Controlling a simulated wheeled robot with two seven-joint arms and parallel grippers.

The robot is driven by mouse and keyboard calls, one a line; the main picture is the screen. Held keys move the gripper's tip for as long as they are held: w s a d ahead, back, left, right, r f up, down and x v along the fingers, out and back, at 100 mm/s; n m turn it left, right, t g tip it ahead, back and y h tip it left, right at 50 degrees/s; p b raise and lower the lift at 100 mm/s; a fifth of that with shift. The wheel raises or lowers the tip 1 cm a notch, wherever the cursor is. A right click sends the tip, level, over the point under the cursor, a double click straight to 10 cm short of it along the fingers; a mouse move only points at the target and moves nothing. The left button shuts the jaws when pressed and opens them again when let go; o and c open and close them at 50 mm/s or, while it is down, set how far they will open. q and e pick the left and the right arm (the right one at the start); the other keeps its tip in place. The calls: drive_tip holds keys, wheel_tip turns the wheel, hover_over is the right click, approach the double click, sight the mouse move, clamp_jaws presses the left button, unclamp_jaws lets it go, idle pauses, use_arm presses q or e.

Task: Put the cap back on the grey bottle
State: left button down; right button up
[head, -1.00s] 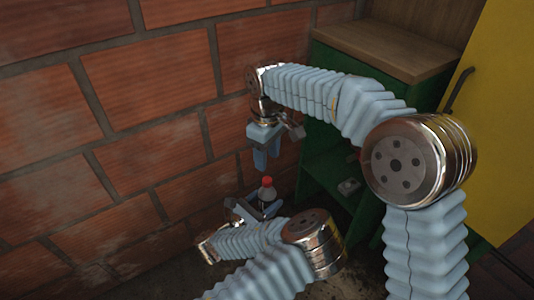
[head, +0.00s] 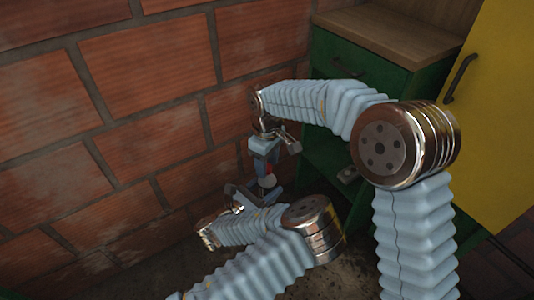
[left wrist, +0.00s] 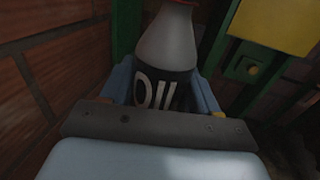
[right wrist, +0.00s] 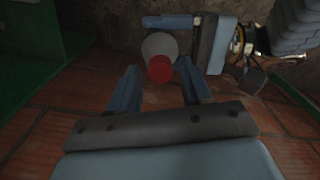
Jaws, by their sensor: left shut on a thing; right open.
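The grey bottle (left wrist: 165,45), with a dark label reading OIL, stands between the fingers of my left gripper (left wrist: 165,90), which is shut on it. A red cap (right wrist: 159,69) sits on top of the bottle in the right wrist view; how tightly it is seated I cannot tell. My right gripper (right wrist: 157,80) is open, with one finger on each side of the cap and apparently apart from it. In the head view my right gripper (head: 265,172) points down above the bottle (head: 268,181) and partly hides it. My left gripper (head: 244,197) reaches it from below left.
A brick wall (head: 110,120) stands close on the left, behind both grippers. A green cabinet (head: 345,70) with a wooden top (head: 395,35) is behind my right arm. A yellow door (head: 495,120) is at the right. A small metal part (head: 347,174) shows on the cabinet.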

drive_tip(key=shift+f, duration=0.1)
drive_tip(key=shift+c, duration=0.5)
clamp_jaws()
drive_tip(key=shift+o, duration=1.3)
unclamp_jaws()
wheel_tip(320, 180, up, 12)
